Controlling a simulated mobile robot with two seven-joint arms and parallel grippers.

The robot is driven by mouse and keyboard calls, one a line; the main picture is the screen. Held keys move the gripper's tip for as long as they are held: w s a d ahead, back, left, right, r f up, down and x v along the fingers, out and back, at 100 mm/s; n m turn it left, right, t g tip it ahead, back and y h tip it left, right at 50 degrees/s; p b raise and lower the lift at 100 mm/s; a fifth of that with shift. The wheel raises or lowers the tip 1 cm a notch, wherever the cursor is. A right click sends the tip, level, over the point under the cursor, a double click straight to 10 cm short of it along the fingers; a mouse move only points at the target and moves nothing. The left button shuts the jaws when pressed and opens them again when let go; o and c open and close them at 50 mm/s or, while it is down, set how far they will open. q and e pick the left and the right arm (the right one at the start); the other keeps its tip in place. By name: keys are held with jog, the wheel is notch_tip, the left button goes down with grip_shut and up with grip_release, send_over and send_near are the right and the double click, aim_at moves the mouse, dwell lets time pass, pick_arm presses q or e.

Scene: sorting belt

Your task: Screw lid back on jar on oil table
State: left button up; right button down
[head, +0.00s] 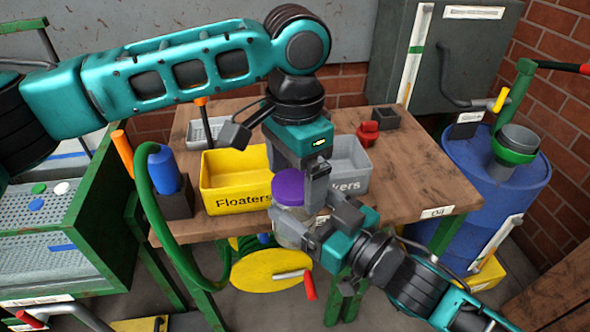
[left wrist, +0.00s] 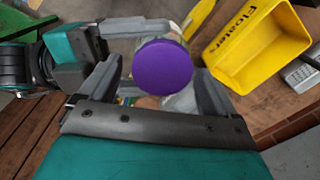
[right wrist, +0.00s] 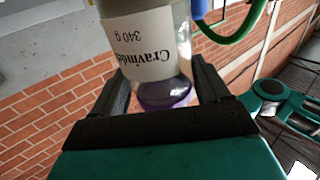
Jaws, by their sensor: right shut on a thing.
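A clear jar (head: 288,230) with a white label (right wrist: 140,45) is held upright in front of the table. A purple lid (head: 288,188) sits at its top; I cannot tell how tightly. My right gripper (head: 325,226) is shut on the jar, which shows between its fingers in the right wrist view (right wrist: 160,85). My left gripper (head: 318,190) points down beside the lid. In the left wrist view the lid (left wrist: 163,65) lies between the spread left fingers (left wrist: 160,75), with a gap visible at the sides.
A yellow "Floaters" bin (head: 232,200) and a grey bin (head: 350,155) stand on the wooden oil table (head: 420,185) just behind the grippers. A red object (head: 368,133) sits farther back. A blue barrel (head: 495,190) is at right. A green hose (head: 165,235) hangs at left.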

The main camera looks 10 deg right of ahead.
pick_arm(q)
jog(key=shift+s+d, duration=0.1)
jog(key=c, duration=1.1)
jog(key=shift+o, duration=0.2)
jog(key=o, duration=1.3)
jog(key=shift+c, duration=0.2)
jog(key=shift+r, duration=0.1)
notch_tip(320, 180, up, 12)
